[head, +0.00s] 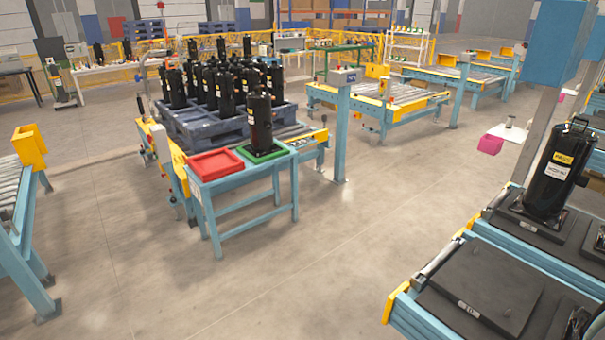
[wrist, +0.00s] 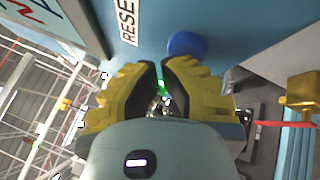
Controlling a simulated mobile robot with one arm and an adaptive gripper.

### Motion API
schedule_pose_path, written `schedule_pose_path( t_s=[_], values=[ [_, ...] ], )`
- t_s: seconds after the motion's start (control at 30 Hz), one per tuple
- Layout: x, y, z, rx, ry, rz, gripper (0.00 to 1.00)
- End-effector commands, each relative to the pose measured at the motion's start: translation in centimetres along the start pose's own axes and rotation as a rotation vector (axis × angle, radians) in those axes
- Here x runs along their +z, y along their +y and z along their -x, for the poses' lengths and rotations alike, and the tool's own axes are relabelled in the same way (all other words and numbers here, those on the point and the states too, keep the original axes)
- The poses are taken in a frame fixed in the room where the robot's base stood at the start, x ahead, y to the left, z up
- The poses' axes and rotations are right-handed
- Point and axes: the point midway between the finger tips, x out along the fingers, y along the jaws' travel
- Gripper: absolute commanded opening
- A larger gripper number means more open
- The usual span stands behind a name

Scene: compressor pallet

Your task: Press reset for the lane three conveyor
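A round blue button (wrist: 187,45) sits on a light blue panel (wrist: 225,22) in the wrist view. A white label (wrist: 128,22) beside it reads "RESE", with the rest cut off. My gripper (wrist: 162,62) has yellow ridged fingers, with the tips drawn together and only a narrow gap between them. It holds nothing that I can see. The tips are just below the button in the picture, the right one close to its edge; I cannot tell whether they touch. My gripper is not in the head view. No lane number is readable.
In the head view, a blue box (head: 565,45) on a post stands at the upper right. Black compressors fill a blue pallet (head: 185,128) on a conveyor, behind a stand with a red tray (head: 216,164) and a green tray (head: 278,154). Grey floor (head: 310,265) is open in the middle.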

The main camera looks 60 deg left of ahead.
Motion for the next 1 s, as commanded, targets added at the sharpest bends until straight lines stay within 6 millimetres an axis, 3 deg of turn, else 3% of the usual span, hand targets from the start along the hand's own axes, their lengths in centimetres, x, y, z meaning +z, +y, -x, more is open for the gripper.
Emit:
schedule_pose_path(
  t_s=[1.0],
  values=[
    [-0.7,0.8,1.4,0.000,0.000,0.001,0.00]
  ],
)
